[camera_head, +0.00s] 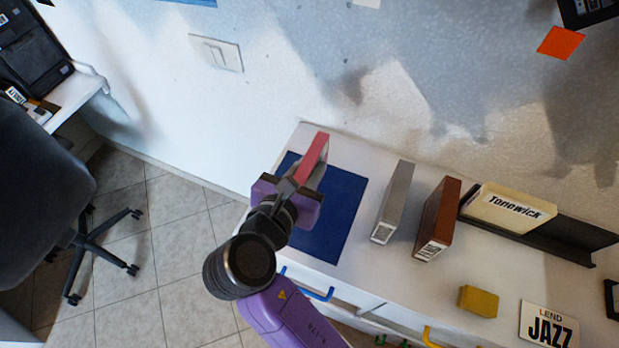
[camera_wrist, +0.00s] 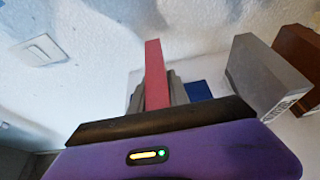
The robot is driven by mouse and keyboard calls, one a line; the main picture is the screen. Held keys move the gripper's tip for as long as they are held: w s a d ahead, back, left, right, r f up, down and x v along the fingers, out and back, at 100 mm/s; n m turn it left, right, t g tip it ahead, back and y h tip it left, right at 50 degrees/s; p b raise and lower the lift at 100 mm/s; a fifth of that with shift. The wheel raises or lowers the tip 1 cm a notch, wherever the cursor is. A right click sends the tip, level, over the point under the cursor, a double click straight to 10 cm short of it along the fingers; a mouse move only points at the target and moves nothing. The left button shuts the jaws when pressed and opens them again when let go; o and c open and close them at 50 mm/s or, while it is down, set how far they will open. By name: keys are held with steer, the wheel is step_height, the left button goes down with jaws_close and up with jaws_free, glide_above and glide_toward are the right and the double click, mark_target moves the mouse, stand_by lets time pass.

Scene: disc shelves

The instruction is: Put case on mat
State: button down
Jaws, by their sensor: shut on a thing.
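A red case (camera_head: 316,155) is held upright in my gripper (camera_head: 303,176), whose fingers are shut on it. The case also shows in the wrist view (camera_wrist: 155,72), standing up between the fingers. The blue mat (camera_head: 340,205) lies on the white counter, below and around my gripper in the head view. A small part of the mat shows in the wrist view (camera_wrist: 199,91). The case is over the mat's upper left part in the head view; I cannot tell whether its lower edge touches the mat, as my gripper hides it.
A grey case (camera_head: 394,203) and a brown case (camera_head: 438,219) stand to the right of the mat. Beyond them are a cream Tonowick case (camera_head: 508,207) in a black rack (camera_head: 565,240), a yellow block (camera_head: 478,301) and a LEND JAZZ sign (camera_head: 548,326). A wall rises behind the counter.

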steer(key=shift+f, duration=2.1)
steer(key=c, duration=1.3)
jaws_free()
steer(key=shift+f, duration=0.1)
steer(key=shift+o, duration=0.2)
steer(key=v, duration=1.2)
steer(key=shift+r, duration=0.2)
